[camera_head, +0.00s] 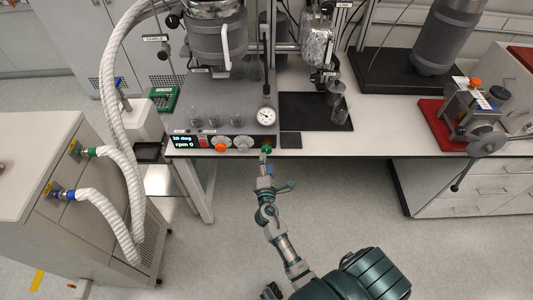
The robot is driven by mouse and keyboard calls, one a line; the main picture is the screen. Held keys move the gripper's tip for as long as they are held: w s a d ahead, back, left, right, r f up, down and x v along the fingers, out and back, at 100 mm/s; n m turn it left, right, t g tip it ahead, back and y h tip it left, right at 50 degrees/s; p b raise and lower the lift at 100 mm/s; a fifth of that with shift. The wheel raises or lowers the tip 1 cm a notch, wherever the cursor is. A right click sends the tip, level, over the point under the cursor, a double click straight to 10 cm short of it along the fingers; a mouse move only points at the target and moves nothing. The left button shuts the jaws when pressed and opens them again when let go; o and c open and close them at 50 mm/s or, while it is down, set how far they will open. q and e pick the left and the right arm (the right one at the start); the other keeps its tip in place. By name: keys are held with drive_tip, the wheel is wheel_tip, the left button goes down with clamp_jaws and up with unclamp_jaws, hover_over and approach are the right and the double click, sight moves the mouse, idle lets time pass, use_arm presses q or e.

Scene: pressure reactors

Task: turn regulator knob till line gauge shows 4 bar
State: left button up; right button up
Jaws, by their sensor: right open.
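The round white line gauge (266,115) stands at the right end of the grey reactor console; its needle is too small to read. A green knob (267,149) sits on the console's front face, below the gauge; I take it as the regulator knob. My right gripper (264,157) is open and reaches up from below, with its fingertips at the green knob. I cannot tell whether they touch it or lie around it. The fingers hide part of the knob.
The console front also has a display (183,141) reading "rpm 0", an orange knob (221,148) and a grey knob (243,143). Glass beakers (214,121) stand on its top. A white cabinet (55,190) with ribbed hoses is at left. The floor before the bench is clear.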

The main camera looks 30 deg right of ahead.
drive_tip(key=v, duration=0.5)
drive_tip(key=shift+s+a, duration=0.1)
drive_tip(key=shift+s, duration=0.15)
drive_tip(key=s+a+f+m+g+y, duration=0.2)
drive_tip(key=s+f, duration=0.2)
drive_tip(key=f, duration=0.7)
drive_tip(key=s+a+f+m+g+y, duration=0.25)
drive_tip(key=s+f, duration=0.25)
drive_tip(key=f, duration=0.6)
drive_tip(key=s+a+f+m+g+y, duration=0.1)
drive_tip(key=s+a+f+g+y, duration=0.2)
drive_tip(key=f, duration=0.9)
drive_tip(key=s+f+m+g, duration=0.2)
drive_tip(key=s+f, duration=0.3)
drive_tip(key=s, duration=0.3)
drive_tip(key=s+f+m+g+y, duration=0.1)
drive_tip(key=s+f+m+g, duration=0.1)
drive_tip(key=s+f, duration=0.3)
drive_tip(key=s+f+m+g+y, duration=0.1)
drive_tip(key=s+f+m, duration=0.3)
drive_tip(key=s, duration=0.9)
drive_tip(key=shift+d+f+g, duration=0.35)
drive_tip(key=shift+f+g, duration=0.15)
drive_tip(key=shift+g, duration=0.25)
